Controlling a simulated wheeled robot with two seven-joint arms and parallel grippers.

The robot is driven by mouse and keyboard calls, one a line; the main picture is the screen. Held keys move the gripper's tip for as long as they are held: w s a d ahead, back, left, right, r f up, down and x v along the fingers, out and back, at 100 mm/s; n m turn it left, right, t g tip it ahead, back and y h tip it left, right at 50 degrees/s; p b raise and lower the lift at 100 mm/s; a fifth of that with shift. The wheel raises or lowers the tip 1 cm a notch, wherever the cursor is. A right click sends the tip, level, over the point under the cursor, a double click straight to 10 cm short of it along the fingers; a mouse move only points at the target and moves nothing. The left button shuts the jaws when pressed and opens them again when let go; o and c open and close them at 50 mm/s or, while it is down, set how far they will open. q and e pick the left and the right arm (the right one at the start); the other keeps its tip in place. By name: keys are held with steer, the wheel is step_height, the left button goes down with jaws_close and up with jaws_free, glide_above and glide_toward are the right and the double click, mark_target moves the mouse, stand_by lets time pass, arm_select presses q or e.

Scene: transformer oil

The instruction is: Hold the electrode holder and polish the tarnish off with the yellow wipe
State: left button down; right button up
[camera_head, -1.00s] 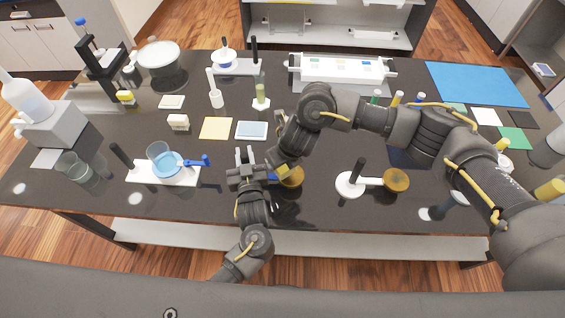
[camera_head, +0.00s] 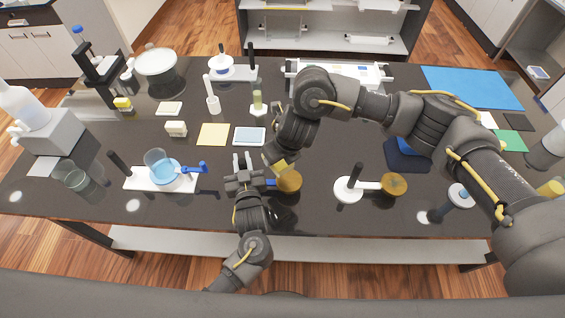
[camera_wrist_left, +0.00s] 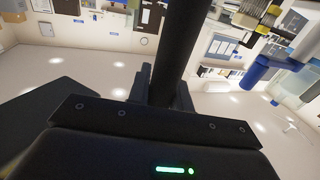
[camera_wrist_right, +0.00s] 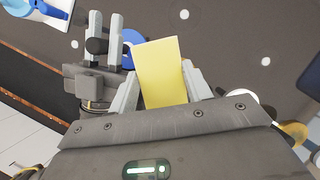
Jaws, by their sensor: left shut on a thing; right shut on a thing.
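My left gripper (camera_head: 243,170) is shut on the black handle of the electrode holder, above the table's front middle. The handle (camera_wrist_left: 180,45) stands between its fingers in the left wrist view. The holder's round brass-coloured disc (camera_head: 290,182) shows right of the left gripper, with a blue part (camera_head: 270,182) between; blue also shows in the right wrist view (camera_wrist_right: 131,48). My right gripper (camera_head: 278,158) is shut on the yellow wipe (camera_wrist_right: 161,70), just above the disc in the head view. Whether wipe and disc touch, I cannot tell. Tarnish is too small to judge.
A second holder (camera_head: 365,186), white with a brass disc, lies on the table to the right. A dish of blue liquid (camera_head: 163,176) on a white base (camera_head: 135,180) stands to the left. Yellow (camera_head: 212,134) and pale blue (camera_head: 249,136) squares lie behind the grippers.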

arm_select(q)
steer(key=c, duration=1.6)
jaws_free()
steer(key=shift+f, duration=0.2)
steer(key=o, duration=0.4)
steer(key=shift+w, duration=0.1)
arm_select(e)
steer(key=shift+w+f, duration=0.1)
steer(key=shift+w, duration=0.05)
arm_select(q)
steer(key=shift+r, duration=0.1)
steer(key=v, duration=1.2)
